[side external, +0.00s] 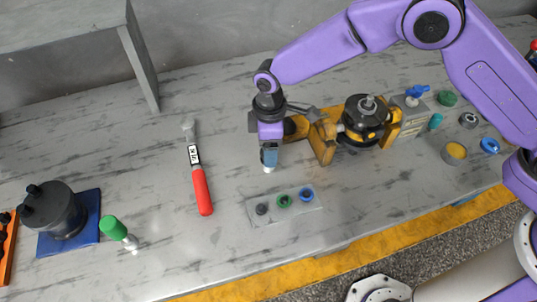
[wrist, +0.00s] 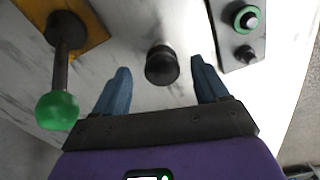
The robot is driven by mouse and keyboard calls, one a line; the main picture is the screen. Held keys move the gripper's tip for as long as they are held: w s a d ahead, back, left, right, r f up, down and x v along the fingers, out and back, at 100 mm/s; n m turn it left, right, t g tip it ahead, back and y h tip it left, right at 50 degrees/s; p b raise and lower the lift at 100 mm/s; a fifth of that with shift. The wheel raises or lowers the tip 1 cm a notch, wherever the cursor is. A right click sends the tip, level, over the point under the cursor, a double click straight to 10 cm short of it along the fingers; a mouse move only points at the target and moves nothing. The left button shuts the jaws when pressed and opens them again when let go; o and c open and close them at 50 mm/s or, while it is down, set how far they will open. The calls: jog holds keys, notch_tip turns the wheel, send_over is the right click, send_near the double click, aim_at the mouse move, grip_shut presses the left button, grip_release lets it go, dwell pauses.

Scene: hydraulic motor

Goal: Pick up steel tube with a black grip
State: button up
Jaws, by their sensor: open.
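The steel tube with a black grip shows in the wrist view as a round black grip (wrist: 161,66), seen from above. It lies between the two blue fingers of my gripper (wrist: 160,75), with a visible gap on each side. In the side external view, my gripper (side external: 269,158) points down above the table. A small pale end of the tube (side external: 268,170) shows just below the fingers, and the rest is hidden by them.
A plate (side external: 265,212) with dark, green and blue-ringed pieces lies in front. A motor in a yellow fixture (side external: 323,145) stands to the right. A green-knobbed lever (wrist: 57,110) is close to my left finger. A red-handled tool (side external: 201,190) lies left, with clear table around it.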

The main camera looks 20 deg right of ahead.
jog(key=shift+f, duration=2.7)
jog(key=c, duration=1.2)
jog(key=shift+r, duration=0.1)
